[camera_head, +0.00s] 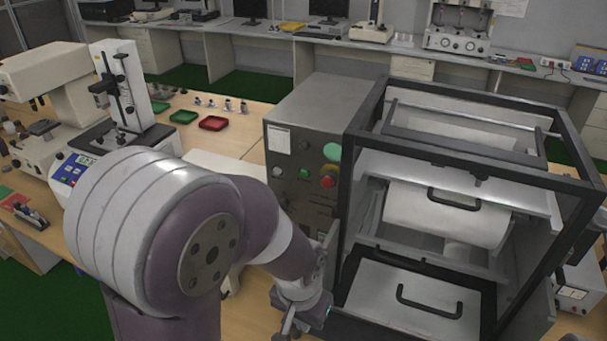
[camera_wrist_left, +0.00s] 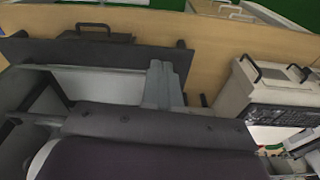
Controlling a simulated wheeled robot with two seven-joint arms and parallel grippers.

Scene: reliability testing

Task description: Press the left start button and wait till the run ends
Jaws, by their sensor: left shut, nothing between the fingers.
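A dark control panel (camera_head: 300,200) is on the front of a grey cabinet, left of a black-framed test machine (camera_head: 440,190). It carries a large green round button or lamp (camera_head: 332,152), a red button on a yellow ring (camera_head: 328,181) and a small pale button (camera_head: 277,171) at left. I cannot tell which is the left start button. My left gripper (camera_head: 288,327) is below the panel, apart from its buttons, partly cut off by the lower edge. In the left wrist view the shut, empty fingers (camera_wrist_left: 165,84) point toward the machine's frame. My right gripper is not in view.
The machine has a black handle on a pale lower plate (camera_head: 385,305) and a roller cover (camera_head: 425,215). A microscope-like instrument (camera_head: 60,95) and green and red trays (camera_head: 213,123) are on the left bench. A grey box with a handle (camera_wrist_left: 265,85) is at right in the wrist view.

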